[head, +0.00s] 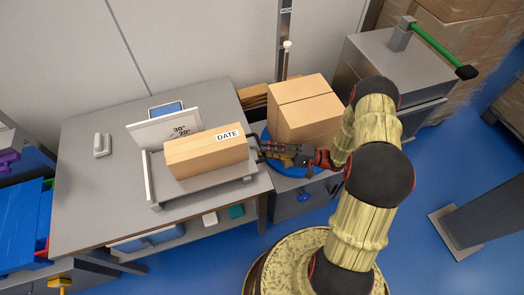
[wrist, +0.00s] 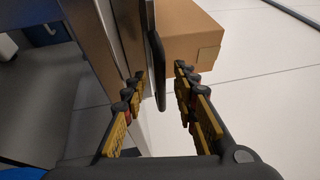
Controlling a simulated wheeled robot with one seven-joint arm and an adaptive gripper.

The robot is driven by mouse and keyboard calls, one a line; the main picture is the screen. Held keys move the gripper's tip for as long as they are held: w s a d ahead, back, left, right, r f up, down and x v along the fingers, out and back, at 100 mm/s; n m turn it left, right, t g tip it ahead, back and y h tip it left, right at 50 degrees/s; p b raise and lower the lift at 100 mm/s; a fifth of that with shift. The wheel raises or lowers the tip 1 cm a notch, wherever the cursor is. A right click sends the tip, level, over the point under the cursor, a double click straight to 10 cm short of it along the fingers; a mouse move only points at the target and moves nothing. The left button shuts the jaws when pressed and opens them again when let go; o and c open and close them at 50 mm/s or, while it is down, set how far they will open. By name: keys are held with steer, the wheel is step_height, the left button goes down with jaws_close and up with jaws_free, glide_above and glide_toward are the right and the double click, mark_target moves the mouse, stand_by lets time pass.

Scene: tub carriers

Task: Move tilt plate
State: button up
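The tilt plate (head: 203,188) is a grey plate with a raised lip at its left end, on the grey workbench in the head view. A cardboard box labelled DATE (head: 205,156) lies on it; it also shows in the wrist view (wrist: 190,38). An upright panel with 20° and 30° marks (head: 165,129) stands behind the plate. My gripper (head: 262,150) is at the plate's right end. In the wrist view my gripper (wrist: 160,74) is open, with a dark bar-like handle (wrist: 157,62) between the fingertips. I cannot tell whether either finger touches it.
A larger cardboard box (head: 304,112) stands on a blue round surface (head: 290,170) just behind my gripper. A grey cabinet with a green-handled lever (head: 437,46) is at back right. A small grey device (head: 101,145) sits at the bench's left; bare bench lies around it.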

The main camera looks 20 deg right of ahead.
steer(key=shift+x, duration=0.95)
steer(key=shift+c, duration=1.4)
steer(key=c, duration=0.4)
jaws_close()
